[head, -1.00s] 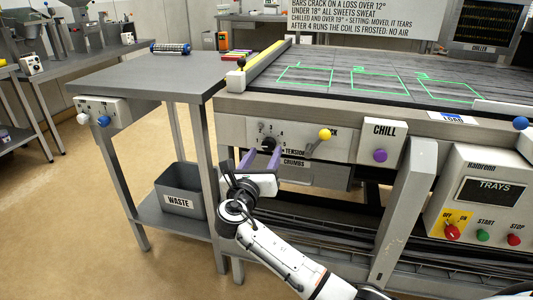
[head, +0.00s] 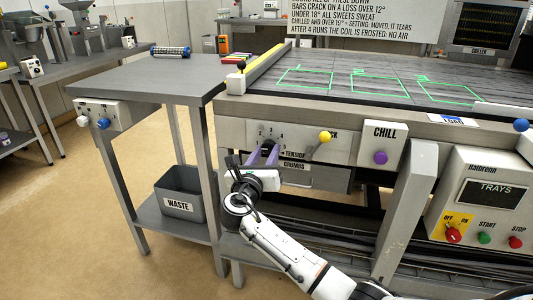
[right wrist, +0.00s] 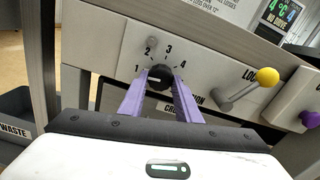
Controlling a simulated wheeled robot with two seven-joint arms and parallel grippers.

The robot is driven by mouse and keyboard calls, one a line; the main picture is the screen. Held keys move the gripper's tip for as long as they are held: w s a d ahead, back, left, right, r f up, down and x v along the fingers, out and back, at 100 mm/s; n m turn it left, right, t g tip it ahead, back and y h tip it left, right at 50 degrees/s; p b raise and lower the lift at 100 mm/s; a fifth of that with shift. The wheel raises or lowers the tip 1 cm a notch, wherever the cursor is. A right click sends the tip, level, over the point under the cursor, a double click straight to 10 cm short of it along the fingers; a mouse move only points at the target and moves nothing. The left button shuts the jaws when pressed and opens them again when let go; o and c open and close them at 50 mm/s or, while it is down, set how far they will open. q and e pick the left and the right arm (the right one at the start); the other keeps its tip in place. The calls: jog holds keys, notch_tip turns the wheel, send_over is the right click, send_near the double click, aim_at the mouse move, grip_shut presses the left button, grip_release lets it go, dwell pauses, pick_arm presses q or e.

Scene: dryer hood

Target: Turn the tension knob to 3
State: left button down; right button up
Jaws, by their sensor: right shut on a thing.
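The tension knob (head: 268,145) is a small black dial on the pale front panel of the table. In the right wrist view the knob (right wrist: 160,74) has a dial of numbers 1 to 4 around its upper side. A short white mark shows on the knob's left part; the exact number it points to is hard to read. My right gripper (head: 262,153) is shut on the knob, with its purple fingers (right wrist: 160,92) on either side of it. The fingers partly hide the knob in the head view. My left gripper is not in view.
A yellow-ended lock lever (head: 325,137) sits just right of the knob. A purple button (head: 380,157) under the CHILL label is farther right. The crumbs drawer (head: 320,178) lies below the panel. A grey waste bin (head: 178,205) stands on the side table's lower shelf.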

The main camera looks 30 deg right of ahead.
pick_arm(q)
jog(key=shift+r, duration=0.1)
pick_arm(e)
jog(key=shift+m, duration=0.3)
jog(key=m, duration=0.3)
jog(key=shift+p, duration=0.3)
jog(key=m, duration=0.4)
jog(key=shift+w+a+f+b, duration=0.1)
jog(key=shift+f+b, duration=0.05)
jog(key=shift+b, duration=0.25)
jog(key=m+b, duration=0.1)
jog(key=m, duration=0.3)
jog(key=m+b, duration=0.2)
jog(key=m, duration=0.1)
jog(key=shift+m, duration=0.4)
jog(key=m+b, duration=0.2)
jog(key=shift+a+m, duration=0.1)
jog(key=shift+m, duration=0.2)
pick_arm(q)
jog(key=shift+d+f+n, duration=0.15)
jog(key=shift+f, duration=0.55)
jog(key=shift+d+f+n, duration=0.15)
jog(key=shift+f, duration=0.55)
pick_arm(e)
jog(key=shift+r+m, duration=0.2)
jog(key=shift+m, duration=0.4)
pick_arm(q)
jog(key=shift+b, duration=0.3)
